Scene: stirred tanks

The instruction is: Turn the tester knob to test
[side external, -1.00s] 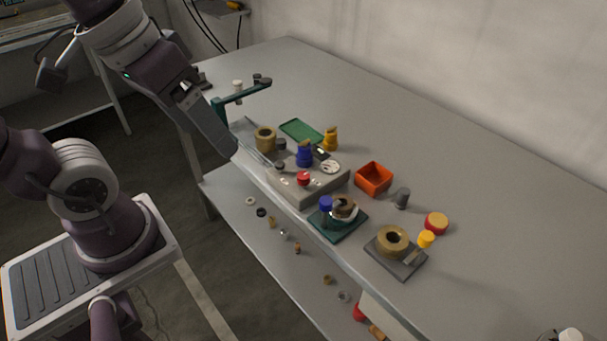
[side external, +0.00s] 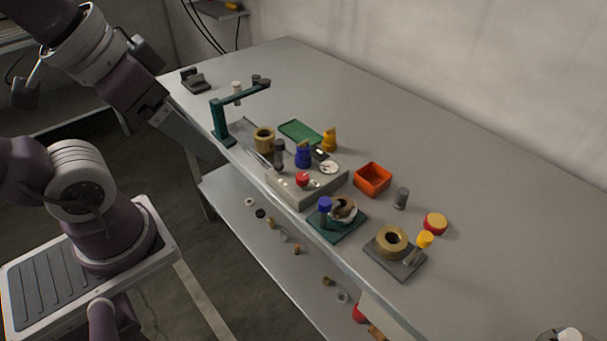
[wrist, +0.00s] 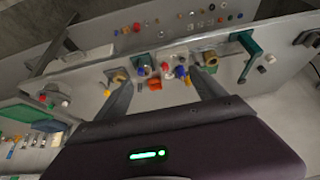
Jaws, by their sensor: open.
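The tester looks to be the grey box (side external: 318,187) near the front edge of the bench. It carries a white dial (side external: 329,167), a red knob (side external: 302,179) and a blue-topped part (side external: 303,154). A dark upright cylinder (side external: 279,152) stands at its left end. I cannot tell which is the tester knob or read its setting. My gripper (wrist: 163,92) is open and empty, apart from the tester. In the side view it is left of the bench's front edge, its fingertips unclear.
A teal stand (side external: 221,122) with an overhanging arm is left of the tester. A brass ring (side external: 264,137) and green tray (side external: 300,131) are near it. An orange bin (side external: 373,179), a teal-based fixture (side external: 338,223) and a grey-based fixture (side external: 397,262) lie right. The back bench is clear.

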